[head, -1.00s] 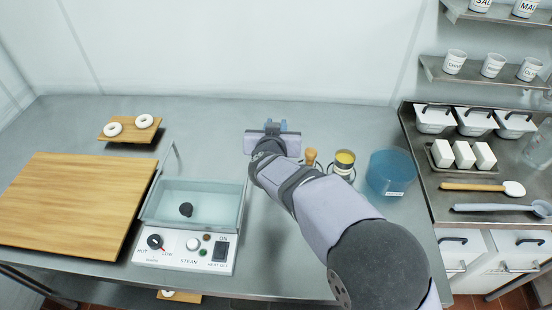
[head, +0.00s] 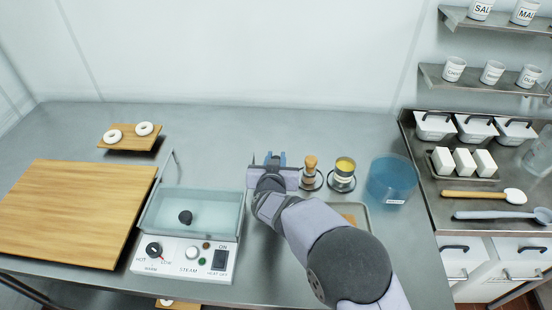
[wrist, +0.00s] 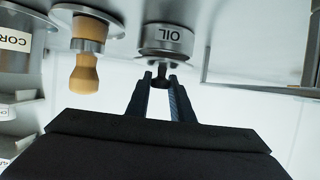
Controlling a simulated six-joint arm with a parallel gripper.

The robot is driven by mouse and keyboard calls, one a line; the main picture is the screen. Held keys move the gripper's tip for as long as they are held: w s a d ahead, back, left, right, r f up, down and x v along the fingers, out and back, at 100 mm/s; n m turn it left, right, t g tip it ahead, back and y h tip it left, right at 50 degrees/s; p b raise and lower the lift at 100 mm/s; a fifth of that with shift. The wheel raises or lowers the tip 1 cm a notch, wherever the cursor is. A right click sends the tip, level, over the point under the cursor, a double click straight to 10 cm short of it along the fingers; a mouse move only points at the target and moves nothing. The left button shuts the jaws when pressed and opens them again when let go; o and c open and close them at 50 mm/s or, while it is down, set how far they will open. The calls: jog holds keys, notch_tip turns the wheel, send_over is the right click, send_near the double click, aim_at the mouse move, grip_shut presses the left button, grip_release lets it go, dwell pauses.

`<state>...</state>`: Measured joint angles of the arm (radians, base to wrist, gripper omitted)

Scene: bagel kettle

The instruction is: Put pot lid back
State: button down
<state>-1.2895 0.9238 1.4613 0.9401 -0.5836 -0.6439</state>
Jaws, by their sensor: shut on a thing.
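My gripper (head: 268,160) is over the counter, left of the wooden-handled tool and the open pot (head: 345,168) with yellow contents. In the wrist view its fingertips (wrist: 161,78) are shut on the dark knob of the pot lid (wrist: 163,57). I cannot tell whether the two touch. In the head view the lid is hidden by my gripper and the pot's top is uncovered.
The wooden-handled tool (head: 310,165) stands in a round holder beside the pot. A blue tub (head: 391,182) is to the right. A steam kettle (head: 188,235) and a wooden board (head: 70,212) are to the left. A tray (head: 362,209) lies partly behind my arm.

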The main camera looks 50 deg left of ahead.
jog(key=shift+f, duration=0.1)
jog(key=shift+f, duration=0.4)
jog(key=c, duration=1.6)
grip_release()
jog(key=shift+o, duration=0.2)
jog(key=shift+r, duration=0.15)
jog(key=shift+r, duration=0.25)
jog(key=b+v, duration=0.2)
jog(key=v, duration=1)
jog(key=shift+f, duration=0.1)
